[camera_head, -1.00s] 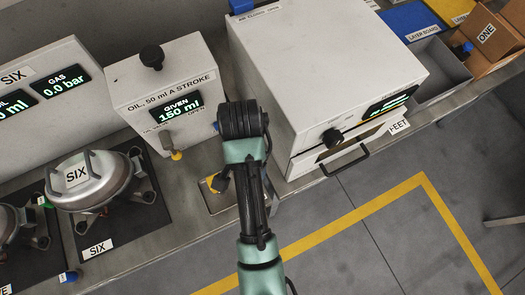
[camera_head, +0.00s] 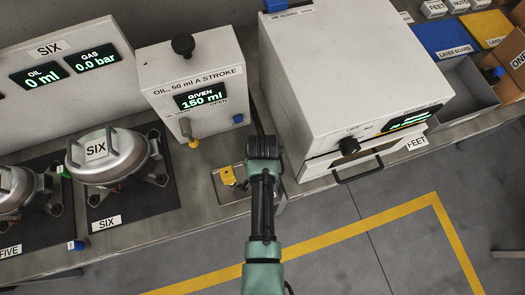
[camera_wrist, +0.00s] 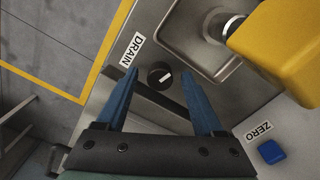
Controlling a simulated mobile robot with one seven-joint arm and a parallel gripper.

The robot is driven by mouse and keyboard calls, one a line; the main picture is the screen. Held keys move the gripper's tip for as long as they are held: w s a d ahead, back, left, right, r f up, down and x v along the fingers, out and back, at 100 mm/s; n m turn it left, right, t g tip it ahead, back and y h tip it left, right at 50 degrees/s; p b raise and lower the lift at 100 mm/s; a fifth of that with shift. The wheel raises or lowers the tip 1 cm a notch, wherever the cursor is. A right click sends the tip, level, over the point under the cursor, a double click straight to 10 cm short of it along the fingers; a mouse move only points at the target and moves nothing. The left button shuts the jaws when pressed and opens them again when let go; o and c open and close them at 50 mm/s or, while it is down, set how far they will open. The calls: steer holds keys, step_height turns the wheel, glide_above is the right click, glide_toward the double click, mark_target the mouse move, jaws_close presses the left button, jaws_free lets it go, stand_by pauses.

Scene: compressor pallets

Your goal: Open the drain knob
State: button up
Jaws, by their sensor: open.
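The drain knob (camera_wrist: 160,75) is a small round black knob with a white mark, on a grey metal surface beside a "DRAIN" label (camera_wrist: 131,50) in the wrist view. My gripper (camera_wrist: 160,72) is open, with one blue finger on each side of the knob. The fingers appear not to touch it, though their height above the surface is hard to tell. In the head view my arm's end covers the gripper and the knob.
A blue button (camera_wrist: 271,152) by a "ZERO" label is near the right finger. The oil box (camera_head: 155,70) and a large white machine (camera_head: 330,75) stand behind.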

jaws_close()
steer(key=shift+r+n+p, duration=0.1)
steer(key=shift+n+p, duration=0.45)
steer(key=shift+n, duration=1.05)
jaws_free()
